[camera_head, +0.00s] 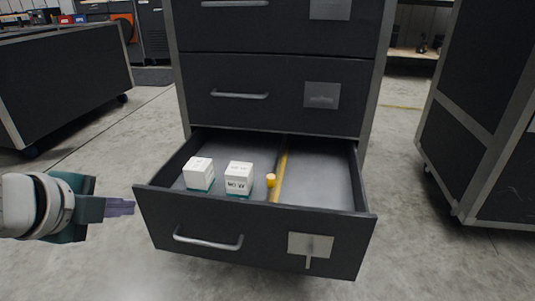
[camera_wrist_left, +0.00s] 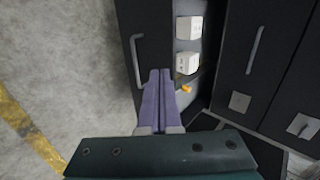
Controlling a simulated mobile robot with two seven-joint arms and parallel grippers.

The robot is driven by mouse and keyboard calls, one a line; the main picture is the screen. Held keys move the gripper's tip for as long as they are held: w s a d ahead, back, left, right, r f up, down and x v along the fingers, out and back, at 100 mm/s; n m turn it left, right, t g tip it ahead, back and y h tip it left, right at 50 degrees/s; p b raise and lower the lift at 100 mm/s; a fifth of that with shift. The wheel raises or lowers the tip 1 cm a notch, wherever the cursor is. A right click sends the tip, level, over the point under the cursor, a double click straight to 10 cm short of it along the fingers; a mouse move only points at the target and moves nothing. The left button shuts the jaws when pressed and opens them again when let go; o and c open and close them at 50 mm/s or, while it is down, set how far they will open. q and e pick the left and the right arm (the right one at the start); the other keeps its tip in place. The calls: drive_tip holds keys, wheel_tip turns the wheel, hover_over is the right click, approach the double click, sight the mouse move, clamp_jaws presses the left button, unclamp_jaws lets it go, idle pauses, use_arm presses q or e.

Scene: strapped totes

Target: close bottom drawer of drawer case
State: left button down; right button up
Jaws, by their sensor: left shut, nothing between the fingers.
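The dark drawer case (camera_head: 277,72) stands in the middle of the head view. Its bottom drawer (camera_head: 270,236) is pulled out, with a silver handle (camera_head: 207,240) on the left of its front and a label plate (camera_head: 310,245) on the right. My left gripper (camera_head: 131,207) is shut and empty, just left of the drawer's front left corner. In the left wrist view its purple fingers (camera_wrist_left: 161,84) are together and overlap the drawer front; whether they touch it I cannot tell. My right gripper is not in view.
Two white boxes (camera_head: 199,174) (camera_head: 238,179) and a yellow item (camera_head: 270,181) lie in the drawer, beside a yellow divider (camera_head: 280,174). Dark carts (camera_head: 62,82) (camera_head: 490,120) stand left and right. The grey floor (camera_head: 110,270) before the drawer is clear.

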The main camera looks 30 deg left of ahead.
use_arm(q)
wheel_tip(320, 180, down, 2)
drive_tip(key=w+b, duration=0.1)
drive_tip(key=b, duration=1.1)
approach(178, 197)
drive_tip(key=shift+m, duration=0.3)
drive_tip(key=x, duration=0.5)
drive_tip(key=shift+s+d+f, duration=0.1)
drive_tip(key=shift+f, duration=0.4)
drive_tip(key=shift+w+r, duration=0.1)
drive_tip(key=shift+w, duration=0.25)
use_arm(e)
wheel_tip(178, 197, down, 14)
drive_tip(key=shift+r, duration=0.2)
